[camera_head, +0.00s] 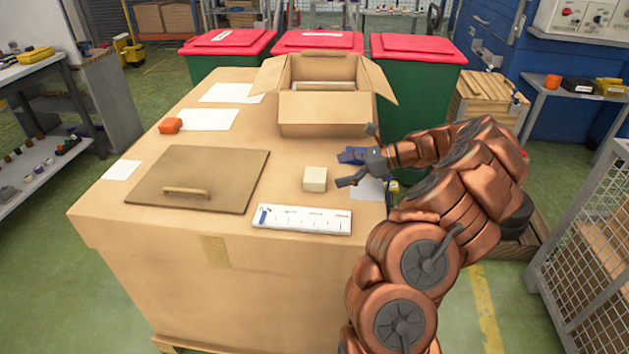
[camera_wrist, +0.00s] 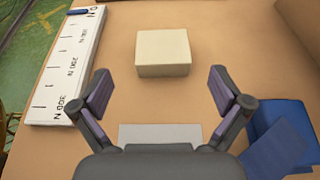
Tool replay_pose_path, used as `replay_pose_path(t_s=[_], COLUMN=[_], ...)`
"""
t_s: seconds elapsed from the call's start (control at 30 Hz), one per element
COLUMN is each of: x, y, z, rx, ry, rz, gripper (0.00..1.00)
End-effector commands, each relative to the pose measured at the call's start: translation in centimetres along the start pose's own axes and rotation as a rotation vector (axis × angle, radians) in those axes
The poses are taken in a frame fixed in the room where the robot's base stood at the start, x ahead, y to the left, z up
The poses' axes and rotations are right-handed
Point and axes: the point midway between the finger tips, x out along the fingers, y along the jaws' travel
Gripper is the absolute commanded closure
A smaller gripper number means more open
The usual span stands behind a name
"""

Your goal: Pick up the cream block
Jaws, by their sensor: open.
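The cream block (camera_head: 315,179) stands on the cardboard-coloured table top (camera_head: 232,118), right of the brown lid with a wooden handle. It also shows in the wrist view (camera_wrist: 163,52), ahead of the fingers and between their lines. My gripper (camera_head: 343,170) is open and empty, just to the right of the block in the head view. In the wrist view its two fingers (camera_wrist: 160,92) are spread wide apart and do not touch the block.
A white ruler plate (camera_head: 302,219) lies in front of the block. The brown lid (camera_head: 200,172) lies to the left. An open cardboard box (camera_head: 325,112) stands behind. A blue item (camera_wrist: 280,135) lies near the right finger. An orange item (camera_head: 170,126) and white sheets lie farther left.

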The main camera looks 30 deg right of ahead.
Motion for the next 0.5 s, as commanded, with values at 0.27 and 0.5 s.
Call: replay_pose_path(t_s=[0.27,0.5], x=[2.4,5.0], y=[0.0,-0.3], z=[0.1,0.2], rx=[0.0,-0.001], ry=[0.001,0.0], rz=[0.004,0.008], gripper=[0.0,0.0])
